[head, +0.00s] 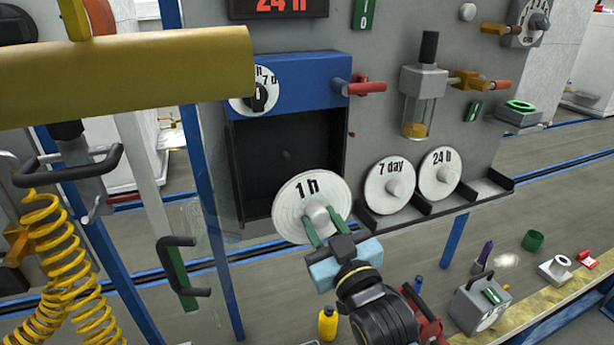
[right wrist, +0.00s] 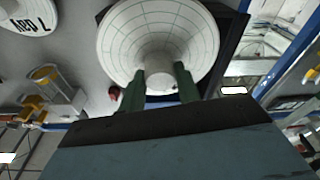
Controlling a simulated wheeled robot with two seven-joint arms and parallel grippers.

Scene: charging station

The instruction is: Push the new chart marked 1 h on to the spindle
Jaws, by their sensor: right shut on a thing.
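The chart marked 1 h (head: 289,211) is a white disc with a hub, in front of the lower right of the dark recorder box (head: 265,150). My right gripper (head: 323,230) is shut on the chart's hub from the front, with green fingers on either side. In the right wrist view the disc (right wrist: 165,22) and its hub (right wrist: 159,75) sit between the right gripper's fingers (right wrist: 159,88). A small spindle (head: 286,155) shows faintly inside the box, apart from the disc. My left gripper is not in view.
The 7 day chart (head: 377,177) and 24 h chart (head: 434,182) stand on a dark shelf to the right. A clear door panel (head: 217,175) stands open left of the box. A red-handled valve (head: 365,87) juts out at the box's upper right. A yellow bar (head: 120,80) crosses the upper left.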

